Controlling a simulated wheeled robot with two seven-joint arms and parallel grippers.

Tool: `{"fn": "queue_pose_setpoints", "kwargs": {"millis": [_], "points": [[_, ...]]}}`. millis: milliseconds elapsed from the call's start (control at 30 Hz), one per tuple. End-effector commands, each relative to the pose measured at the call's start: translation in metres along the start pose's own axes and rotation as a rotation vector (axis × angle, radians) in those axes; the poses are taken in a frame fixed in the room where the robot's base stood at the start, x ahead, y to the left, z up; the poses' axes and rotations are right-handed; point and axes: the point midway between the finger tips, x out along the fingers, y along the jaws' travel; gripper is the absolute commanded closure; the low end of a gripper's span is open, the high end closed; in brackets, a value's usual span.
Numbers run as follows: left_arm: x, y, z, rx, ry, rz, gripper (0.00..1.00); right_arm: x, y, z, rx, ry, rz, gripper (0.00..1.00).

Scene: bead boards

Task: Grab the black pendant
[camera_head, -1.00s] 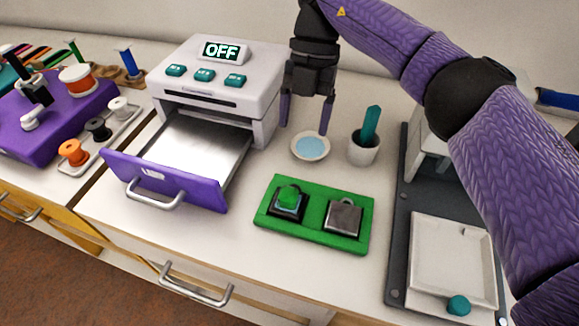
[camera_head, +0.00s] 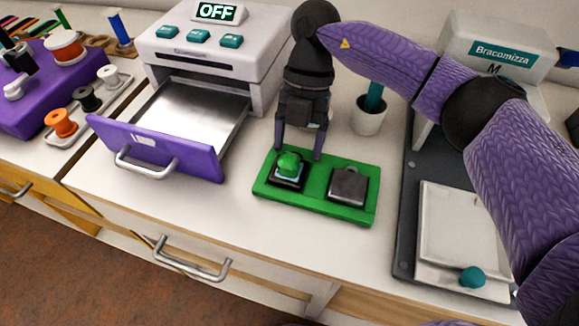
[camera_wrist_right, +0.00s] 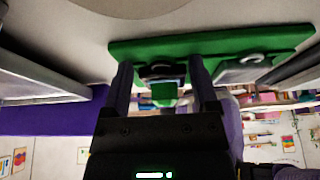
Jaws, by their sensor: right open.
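The black pendant (camera_head: 287,184) lies on the left half of a green board (camera_head: 318,208); a light blue layer and a green piece sit on top of it. A grey square pendant (camera_head: 348,185) with a loop lies on the right half. My right gripper (camera_head: 298,152) is open and points down just above and behind the black pendant. In the right wrist view the black pendant (camera_wrist_right: 158,70) shows between the two open fingers (camera_wrist_right: 162,66); I cannot tell whether they touch it. My left gripper is not in view.
An oven-like machine (camera_head: 215,50) marked OFF has its purple-fronted drawer (camera_head: 150,145) open to the left. A white pot (camera_head: 368,117) with a teal stick stands behind the board. A dark base (camera_head: 404,240) with a white plate is at right. Bare table lies in front of the board.

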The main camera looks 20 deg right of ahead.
Motion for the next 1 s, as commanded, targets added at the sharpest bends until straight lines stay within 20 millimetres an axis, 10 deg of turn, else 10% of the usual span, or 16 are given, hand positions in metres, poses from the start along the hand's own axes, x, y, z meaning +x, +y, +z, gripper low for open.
{"fn": "queue_pose_setpoints", "kwargs": {"millis": [133,467,800,1000], "points": [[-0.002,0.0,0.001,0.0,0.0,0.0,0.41,0.001,0.0,0.001,0.0,0.0,-0.001,0.28],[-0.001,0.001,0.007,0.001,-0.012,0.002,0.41,0.002,0.0,0.001,0.0,0.0,-0.001,0.98],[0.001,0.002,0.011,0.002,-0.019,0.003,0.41,0.001,0.0,0.001,-0.001,0.0,0.0,1.0],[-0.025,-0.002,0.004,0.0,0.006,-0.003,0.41,-0.05,0.0,-0.021,-0.002,-0.006,0.003,1.0]]}}
